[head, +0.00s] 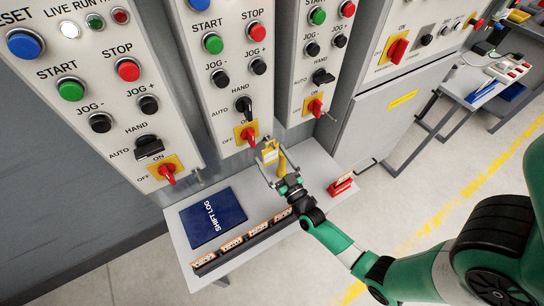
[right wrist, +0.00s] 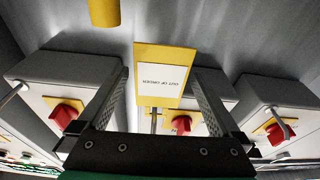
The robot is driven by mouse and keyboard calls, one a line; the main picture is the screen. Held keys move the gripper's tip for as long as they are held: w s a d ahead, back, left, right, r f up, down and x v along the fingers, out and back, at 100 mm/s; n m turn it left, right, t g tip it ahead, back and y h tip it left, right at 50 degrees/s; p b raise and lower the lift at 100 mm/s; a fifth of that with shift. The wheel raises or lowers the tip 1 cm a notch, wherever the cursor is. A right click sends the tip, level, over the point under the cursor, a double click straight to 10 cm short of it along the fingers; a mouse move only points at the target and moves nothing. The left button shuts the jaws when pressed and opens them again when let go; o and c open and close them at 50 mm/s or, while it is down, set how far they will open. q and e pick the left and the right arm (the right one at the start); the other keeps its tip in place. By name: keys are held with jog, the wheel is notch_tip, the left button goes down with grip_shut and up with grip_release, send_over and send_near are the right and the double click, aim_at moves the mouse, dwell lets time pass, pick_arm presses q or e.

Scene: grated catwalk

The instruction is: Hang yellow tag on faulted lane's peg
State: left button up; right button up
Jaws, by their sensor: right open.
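The yellow tag (right wrist: 160,60) has a white label reading OUT OF ORDER, upside down in the right wrist view. It shows small in the head view (head: 270,152), below the middle panel's red switch. My right gripper (head: 274,172) is open, with its fingers either side of the tag and gaps visible between. A thin metal peg (right wrist: 153,120) meets the tag's lower picture edge; the tag appears to hang there, though the contact is partly hidden. Other pegs show at the left (right wrist: 12,95) and right (right wrist: 283,155). My left gripper is not in view.
A grey shelf (head: 187,240) below the panels holds a blue SHIFT LOG (head: 212,216), a rack of labelled cards (head: 245,240) and a red card holder (head: 340,187). A yellow rounded object (right wrist: 104,12) is close by.

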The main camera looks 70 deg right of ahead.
jog(key=p+v, duration=0.1)
jog(key=v, duration=1)
jog(key=shift+s+a, duration=0.15)
jog(key=shift+s, duration=0.1)
